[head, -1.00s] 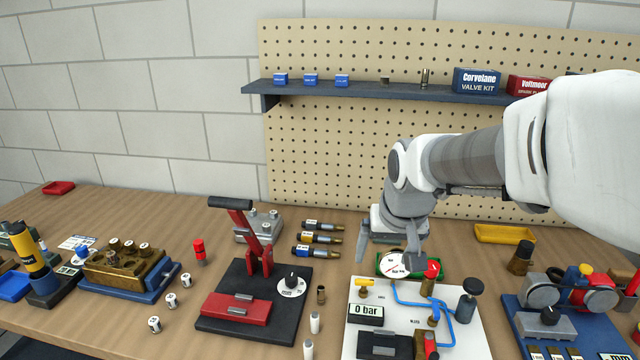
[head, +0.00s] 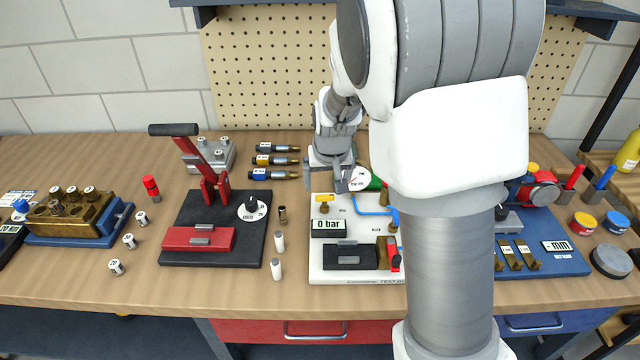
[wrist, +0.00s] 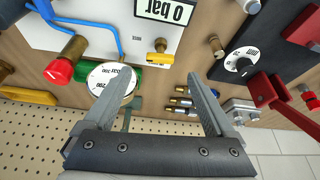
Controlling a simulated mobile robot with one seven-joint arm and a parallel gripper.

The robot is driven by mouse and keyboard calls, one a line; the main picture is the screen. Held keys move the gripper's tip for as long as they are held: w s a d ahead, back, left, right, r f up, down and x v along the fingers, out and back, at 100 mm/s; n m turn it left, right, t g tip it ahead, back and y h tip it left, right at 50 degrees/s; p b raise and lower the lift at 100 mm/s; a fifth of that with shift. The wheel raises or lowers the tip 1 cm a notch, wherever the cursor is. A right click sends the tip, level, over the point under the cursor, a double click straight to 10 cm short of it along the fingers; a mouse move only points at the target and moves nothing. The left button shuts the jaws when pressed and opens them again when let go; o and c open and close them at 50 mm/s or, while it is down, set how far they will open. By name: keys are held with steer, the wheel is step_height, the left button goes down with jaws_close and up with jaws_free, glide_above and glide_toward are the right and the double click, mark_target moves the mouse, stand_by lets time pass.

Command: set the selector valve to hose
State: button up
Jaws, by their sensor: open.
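The white test board (head: 318,262) carries a "0 bar" display (head: 328,227), blue tubing and several fittings. A small yellow-handled valve (head: 323,198) stands at its upper left and also shows in the wrist view (wrist: 160,46). A red knob on a brass body (wrist: 60,70) is left of it in the wrist view. I cannot tell which one is the selector valve; the small labels are unreadable. My gripper (head: 345,184) is open and empty above the board's back edge. In the wrist view, the yellow valve lies beyond the gap between my fingers (wrist: 158,82). My arm hides the board's right side.
A black press with a red lever (head: 205,165) and black dial knob (head: 252,204) stands left. Yellow and blue cartridges (head: 275,161) lie behind. Bare table lies in front.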

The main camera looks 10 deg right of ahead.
mark_target(325, 196)
steer(key=x, duration=0.6)
steer(key=shift+f+b, duration=0.2)
steer(key=shift+b, duration=0.1)
